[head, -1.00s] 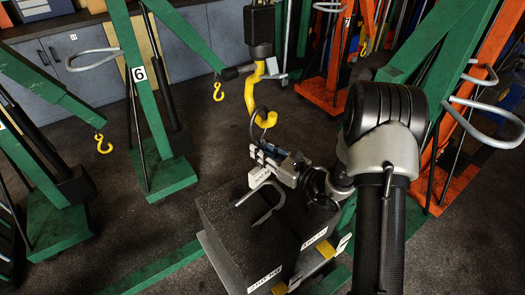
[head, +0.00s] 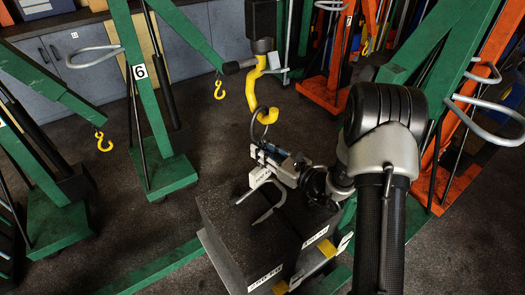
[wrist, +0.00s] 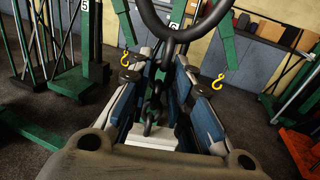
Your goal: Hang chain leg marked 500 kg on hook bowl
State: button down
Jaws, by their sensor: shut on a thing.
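A large yellow hook (head: 256,92) hangs from a black block in the head view, its bowl curving to the right at the bottom. My gripper (head: 262,157) is just below the hook bowl, shut on a dark chain leg (wrist: 154,98). The chain's large ring (wrist: 178,34) stands above the fingers in the wrist view. In the head view the ring (head: 254,126) overlaps the bowl; I cannot tell whether it is around the hook or beside it. A white tag (head: 260,177) hangs at the gripper; its writing is not readable.
Dark blocks (head: 235,222) with white labels and a grey lifting loop stand under my gripper. Green cranes (head: 165,172) with small yellow hooks (head: 219,90) stand to the left. Orange cranes (head: 325,92) stand behind and right. The floor left of the blocks is mostly clear.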

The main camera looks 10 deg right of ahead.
jog(key=c, duration=1.4)
grip_release()
jog(key=shift+o, duration=0.2)
jog(key=shift+f, duration=0.1)
jog(key=shift+s, duration=0.1)
